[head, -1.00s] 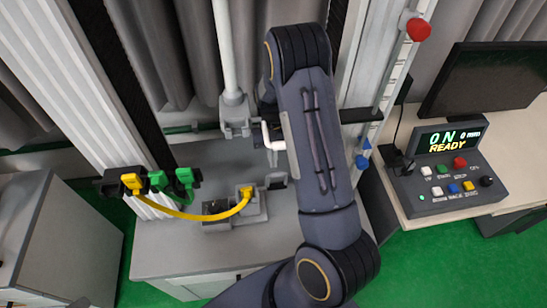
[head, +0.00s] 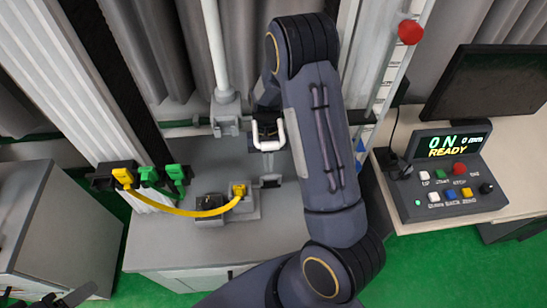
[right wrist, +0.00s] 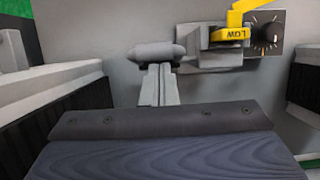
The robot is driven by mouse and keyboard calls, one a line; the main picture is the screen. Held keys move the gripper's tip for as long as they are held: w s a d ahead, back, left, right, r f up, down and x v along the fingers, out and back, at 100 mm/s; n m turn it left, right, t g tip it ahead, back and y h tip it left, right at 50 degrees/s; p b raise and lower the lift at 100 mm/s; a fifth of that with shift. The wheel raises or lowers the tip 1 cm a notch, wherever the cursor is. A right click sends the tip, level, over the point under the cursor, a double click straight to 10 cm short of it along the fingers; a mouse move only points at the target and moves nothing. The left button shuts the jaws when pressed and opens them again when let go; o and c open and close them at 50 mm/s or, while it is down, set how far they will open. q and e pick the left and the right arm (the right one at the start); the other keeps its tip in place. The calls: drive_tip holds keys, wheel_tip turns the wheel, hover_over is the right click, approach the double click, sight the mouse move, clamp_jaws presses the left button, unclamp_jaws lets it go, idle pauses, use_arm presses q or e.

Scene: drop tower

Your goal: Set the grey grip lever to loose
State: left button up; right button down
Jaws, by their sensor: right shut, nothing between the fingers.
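The grey grip lever (head: 271,182) seems to be the small grey handle beside the yellow plug block in the head view. In the right wrist view its rounded grey bar (right wrist: 158,50) lies crosswise just beyond my fingertips. My right gripper (head: 268,165) points down at it, shut and empty. Its narrow fingers (right wrist: 159,78) also show in the right wrist view. I cannot tell whether they touch the bar. Part of what looks like my left gripper (head: 75,297) shows at the bottom left edge; its jaws are unclear.
A yellow plug (head: 239,190) marked LOW sits beside a dial (right wrist: 268,33); its yellow cable runs left to a socket block with green plugs (head: 148,174). A grey clamp (head: 228,118) hangs on a white pole. The control box (head: 450,170) at right reads ON, READY.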

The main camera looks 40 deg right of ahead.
use_arm(q)
wheel_tip(320, 180, down, 4)
drive_tip(key=b, duration=0.4)
drive_tip(key=shift+a, duration=0.1)
use_arm(e)
drive_tip(key=w+d+r, duration=0.1)
drive_tip(key=w+d, duration=0.1)
drive_tip(key=w, duration=0.4)
drive_tip(key=w+d+r, duration=0.1)
drive_tip(key=w+d, duration=0.2)
drive_tip(key=w, duration=0.2)
drive_tip(key=shift+w+d+r, duration=0.3)
drive_tip(key=shift+w+r, duration=0.05)
drive_tip(key=shift+r, duration=0.05)
drive_tip(key=shift+r, duration=0.1)
